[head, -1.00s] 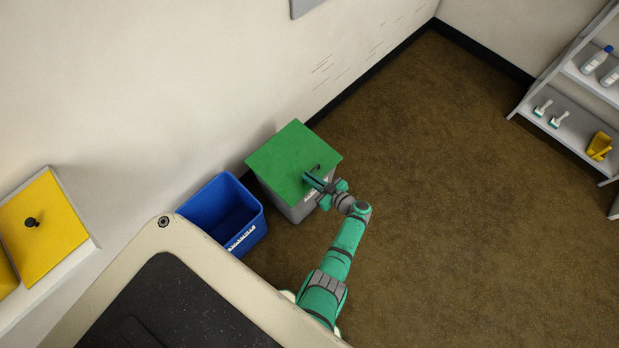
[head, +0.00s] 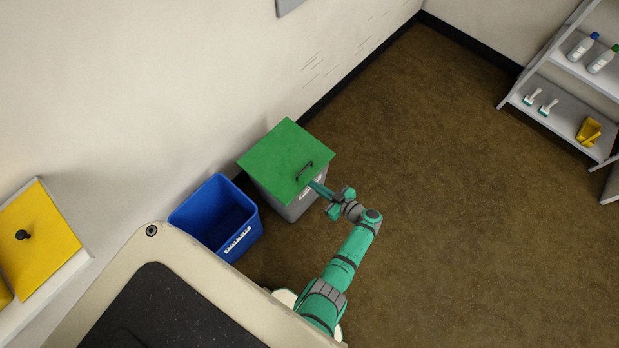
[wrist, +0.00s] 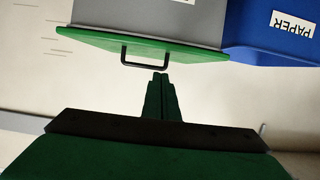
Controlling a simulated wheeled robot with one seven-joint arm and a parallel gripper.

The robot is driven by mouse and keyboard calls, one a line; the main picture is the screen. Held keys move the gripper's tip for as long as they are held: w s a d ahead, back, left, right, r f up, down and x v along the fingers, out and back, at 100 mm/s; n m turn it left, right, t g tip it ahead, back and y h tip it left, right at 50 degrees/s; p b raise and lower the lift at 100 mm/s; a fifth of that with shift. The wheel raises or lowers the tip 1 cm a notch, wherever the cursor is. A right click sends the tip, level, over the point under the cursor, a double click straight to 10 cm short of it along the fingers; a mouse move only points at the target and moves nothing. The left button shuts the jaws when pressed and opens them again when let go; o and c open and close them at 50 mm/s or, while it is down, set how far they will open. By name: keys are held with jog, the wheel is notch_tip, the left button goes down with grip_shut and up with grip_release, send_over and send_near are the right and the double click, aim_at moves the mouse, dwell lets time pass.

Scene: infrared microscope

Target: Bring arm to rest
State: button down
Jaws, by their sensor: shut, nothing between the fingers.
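My gripper (head: 315,186) is shut and empty, beside the right edge of the green lid of a grey bin (head: 296,207). The green lid (head: 280,155) lies closed on the bin, with a dark handle (head: 305,171) near its right edge. In the wrist view my gripper (wrist: 161,76) shows its two fingers together, pointing at the dark handle (wrist: 146,66), apart from it as far as I can tell. My teal arm reaches up from the bottom of the head view.
A blue open bin (head: 215,215) stands left of the grey bin. A white cabinet with a yellow panel (head: 40,235) is at the left wall. A shelf (head: 560,118) with bottles and brushes stands at the right. Brown floor right of my arm is clear.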

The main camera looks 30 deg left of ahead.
jog(key=shift+s+d+f, duration=0.1)
jog(key=shift+d+f, duration=0.35)
jog(key=shift+d, duration=0.25)
jog(key=shift+s+d+f, duration=0.1)
jog(key=shift+d+f, duration=0.3)
jog(key=shift+d, duration=0.25)
jog(key=s+d+f+m+t+h, duration=0.2)
jog(key=s+d+f+m+h, duration=0.35)
jog(key=s+f, duration=0.45)
jog(key=s+d+r+m+t+h, duration=0.2)
jog(key=s+d+r+m+h, duration=0.25)
jog(key=s+d, duration=0.5)
jog(key=s+d+r+m+t+h, duration=0.1)
jog(key=s+r+m+t, duration=0.1)
jog(key=r, duration=1.2)
jog(key=s+d+r+m+t+h, duration=0.2)
jog(key=r+t, duration=0.2)
jog(key=r, duration=1)
jog(key=s+d+r+m+t+h, duration=0.1)
jog(key=s+d+r+m+t, duration=0.1)
jog(key=r, duration=1.2)
jog(key=shift+s+r+m+t, duration=0.35)
jog(key=shift+s+t, duration=0.1)
jog(key=shift+t, duration=0.25)
